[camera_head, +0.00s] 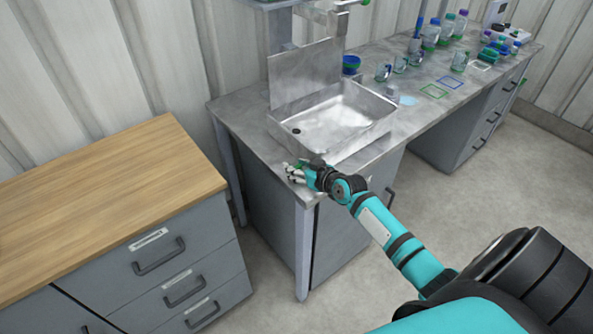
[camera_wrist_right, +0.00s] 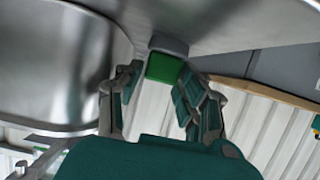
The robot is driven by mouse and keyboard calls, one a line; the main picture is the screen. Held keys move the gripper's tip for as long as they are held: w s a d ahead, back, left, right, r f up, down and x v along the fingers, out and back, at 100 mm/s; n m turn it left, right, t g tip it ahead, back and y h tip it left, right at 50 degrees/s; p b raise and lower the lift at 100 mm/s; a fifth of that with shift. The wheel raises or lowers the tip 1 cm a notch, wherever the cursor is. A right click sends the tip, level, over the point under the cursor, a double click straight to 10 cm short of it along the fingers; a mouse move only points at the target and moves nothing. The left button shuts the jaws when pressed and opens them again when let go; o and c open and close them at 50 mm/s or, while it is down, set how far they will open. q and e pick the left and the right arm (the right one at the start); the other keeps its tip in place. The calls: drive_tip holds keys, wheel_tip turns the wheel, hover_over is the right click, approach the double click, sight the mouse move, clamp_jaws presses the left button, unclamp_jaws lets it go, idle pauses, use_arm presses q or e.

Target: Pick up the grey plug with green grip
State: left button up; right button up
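The grey plug with green grip shows in the right wrist view: its green grip (camera_wrist_right: 163,68) faces my right gripper and its grey part (camera_wrist_right: 169,44) lies against the steel counter. My right gripper (camera_wrist_right: 161,76) is open, with its fingertips on either side of the green grip. A gap shows at the left finger; the right finger is very close, and I cannot tell whether it touches. In the head view, my right gripper (camera_head: 296,171) is over the counter's front left corner, where a bit of the green grip (camera_head: 301,163) shows. My left gripper is not in view.
The sink basin (camera_head: 330,120) is right behind my gripper. Glassware and bottles (camera_head: 432,35) stand farther along the counter (camera_head: 405,115). A wooden-topped drawer cabinet (camera_head: 100,185) stands to the left, across a narrow gap.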

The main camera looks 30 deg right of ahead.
drive_tip(key=shift+w+f, duration=0.2)
drive_tip(key=shift+w, duration=0.15)
drive_tip(key=shift+s, duration=0.1)
drive_tip(key=shift+c, duration=0.4)
drive_tip(key=c, duration=0.6)
drive_tip(key=shift+o, duration=0.2)
drive_tip(key=shift+r, duration=0.15)
